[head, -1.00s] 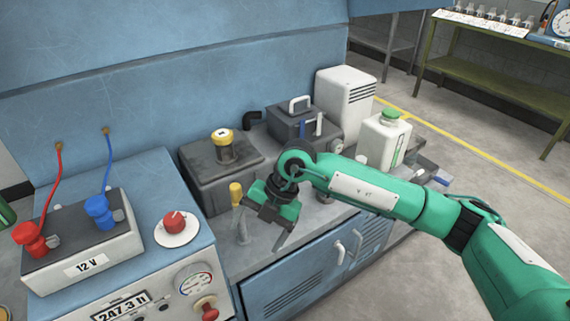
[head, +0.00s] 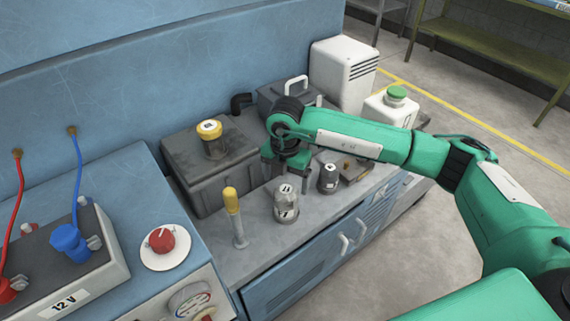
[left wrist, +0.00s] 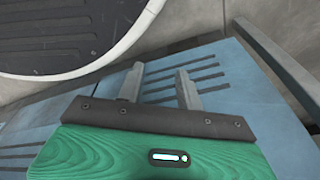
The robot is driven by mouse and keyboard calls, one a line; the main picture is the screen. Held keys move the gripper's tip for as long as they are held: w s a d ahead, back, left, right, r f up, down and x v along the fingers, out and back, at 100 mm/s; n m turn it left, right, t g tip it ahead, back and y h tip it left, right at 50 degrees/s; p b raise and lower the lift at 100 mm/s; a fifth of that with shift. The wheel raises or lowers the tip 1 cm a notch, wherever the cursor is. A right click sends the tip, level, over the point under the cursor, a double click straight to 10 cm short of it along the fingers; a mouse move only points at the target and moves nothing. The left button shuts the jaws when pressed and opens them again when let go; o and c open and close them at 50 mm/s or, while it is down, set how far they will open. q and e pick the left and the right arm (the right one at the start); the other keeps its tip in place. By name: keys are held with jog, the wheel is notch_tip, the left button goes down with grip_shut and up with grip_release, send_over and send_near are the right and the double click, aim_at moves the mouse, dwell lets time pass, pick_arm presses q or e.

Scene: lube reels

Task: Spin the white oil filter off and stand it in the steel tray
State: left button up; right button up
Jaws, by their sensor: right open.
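A pale grey-white canister with a dark-marked label (head: 286,206) stands upright on the bench in the head view; it looks like the white oil filter. A dark grey canister (head: 328,179) stands to its right. My right gripper (head: 285,168) is open, just behind and above the pale canister in the picture; I see nothing between its fingers, and whether it touches the canister is unclear. A steel tray cannot be made out for certain; a low, partly hidden piece (head: 355,168) lies behind the dark canister. My left gripper (left wrist: 160,87) is open and empty in the left wrist view.
A yellow-topped dipstick-like handle (head: 232,200) stands left of the pale canister. A dark box with a yellow cap (head: 209,131) sits behind. A white jug with a green cap (head: 390,108) is at right. A red knob (head: 161,240) and 12 V box (head: 65,285) are at left.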

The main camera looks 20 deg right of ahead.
aim_at(286, 199)
pick_arm(q)
jog(key=shift+s+a+f+p, duration=0.3)
jog(key=shift+s+f, duration=0.35)
jog(key=shift+s, duration=0.15)
pick_arm(e)
notch_tip(286, 199, down, 8)
jog(key=shift+f, duration=0.2)
jog(key=c, duration=1.2)
jog(key=n+b, duration=0.2)
jog(key=shift+f+n, duration=0.15)
jog(key=shift+n, duration=0.25)
jog(key=shift+c, duration=0.3)
jog(key=shift+n+b, duration=0.3)
jog(key=shift+n, duration=0.6)
pick_arm(q)
notch_tip(286, 199, down, 2)
jog(key=shift+w+f, duration=0.1)
jog(key=shift+f, duration=0.15)
pick_arm(e)
jog(key=shift+s+n, duration=0.1)
jog(key=shift+n, duration=0.2)
